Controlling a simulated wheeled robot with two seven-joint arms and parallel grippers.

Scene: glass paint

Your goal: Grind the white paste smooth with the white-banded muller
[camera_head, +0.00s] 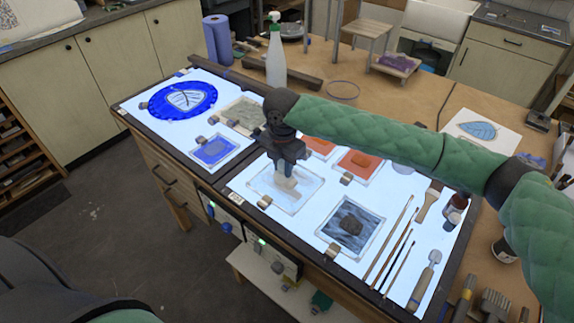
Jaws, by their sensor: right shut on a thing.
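My right gripper (287,165) reaches in from the right over the lit light table and points down. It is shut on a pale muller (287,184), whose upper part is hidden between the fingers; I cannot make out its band. The muller stands on a glass slab with a thin whitish smear, the white paste (302,195), and seems to touch it. The gripper hides part of the slab's far side. My left gripper is not in view.
Other slabs lie around: blue paste (214,150) at left, orange paste (361,162) behind, dark paste (351,226) at right front. Brushes (397,245) lie at the right. A spray bottle (276,55) stands behind. Small metal clips (265,202) sit at slab edges.

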